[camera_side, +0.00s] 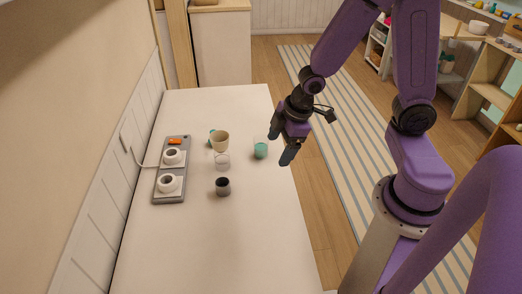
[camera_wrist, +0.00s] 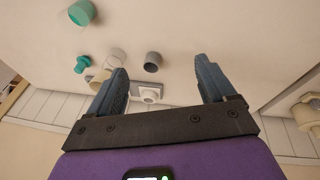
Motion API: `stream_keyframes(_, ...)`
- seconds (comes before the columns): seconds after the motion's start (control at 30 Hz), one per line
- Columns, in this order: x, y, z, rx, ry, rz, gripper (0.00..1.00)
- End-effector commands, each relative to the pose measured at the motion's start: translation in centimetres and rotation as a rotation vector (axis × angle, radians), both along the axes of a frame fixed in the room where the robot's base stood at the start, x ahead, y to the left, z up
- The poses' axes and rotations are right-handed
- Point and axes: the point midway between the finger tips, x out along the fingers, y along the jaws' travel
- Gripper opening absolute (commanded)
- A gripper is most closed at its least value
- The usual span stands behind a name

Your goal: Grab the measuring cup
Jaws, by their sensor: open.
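Several small vessels stand on the white table, and I cannot tell for sure which is the measuring cup. A clear, whitish cup (camera_side: 222,161) stands mid-table, and it also shows in the wrist view (camera_wrist: 115,57). A beige cup (camera_side: 221,139) is just behind it, partly hidden by a finger in the wrist view. A dark grey cup (camera_side: 222,187) stands in front. A teal cup with a pale top (camera_side: 261,150) is nearest my gripper. My gripper (camera_side: 280,145) is open and empty, above the table's right edge; its fingers (camera_wrist: 159,64) are apart in the wrist view.
A small teal object (camera_wrist: 82,64) sits beside the beige cup. The front of the table (camera_side: 215,250) is clear.

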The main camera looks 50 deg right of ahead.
Motion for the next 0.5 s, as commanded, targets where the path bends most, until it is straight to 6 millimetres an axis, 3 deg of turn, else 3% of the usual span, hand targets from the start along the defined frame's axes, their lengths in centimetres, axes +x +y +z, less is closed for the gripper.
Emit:
stream_keyframes(0.1, 2.7, -3.0, -3.2, 0.036, -0.033, -0.022, 0.83)
stream_keyframes(0.2, 4.1, -5.3, -5.6, 0.085, -0.067, -0.030, 0.83)
stream_keyframes(0.5, 4.8, -11.5, -11.4, 0.316, -0.199, -0.111, 0.83)
